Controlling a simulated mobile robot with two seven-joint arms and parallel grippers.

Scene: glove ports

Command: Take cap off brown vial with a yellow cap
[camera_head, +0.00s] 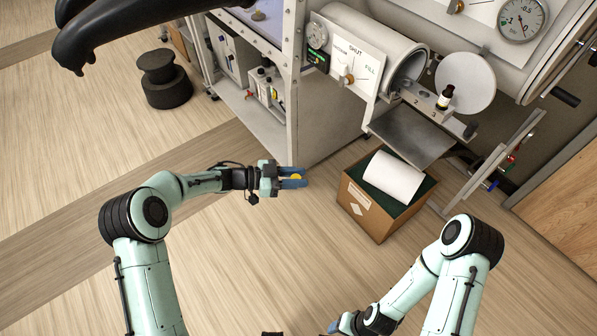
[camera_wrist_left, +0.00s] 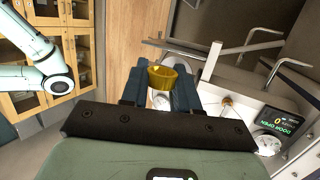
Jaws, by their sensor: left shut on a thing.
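A yellow cap (camera_head: 296,177) is between the blue fingertips of my left gripper (camera_head: 293,177), which is shut on it in open air above the floor. The cap also shows between the fingers in the left wrist view (camera_wrist_left: 162,78). A small dark brown vial (camera_head: 445,97) with a pale label stands upright by the round port door at the upper right, well away from my left gripper. No yellow shows on its top. My right gripper (camera_head: 335,327) is partly cut off at the bottom edge, and its fingers are too unclear to read.
A metal shelf (camera_head: 412,136) juts out below the vial. Under it stands an open cardboard box (camera_head: 372,215) with a white roll (camera_head: 393,178) in it. The round port door (camera_head: 466,84) is swung open behind the vial. A dark stool (camera_head: 166,80) stands at the upper left.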

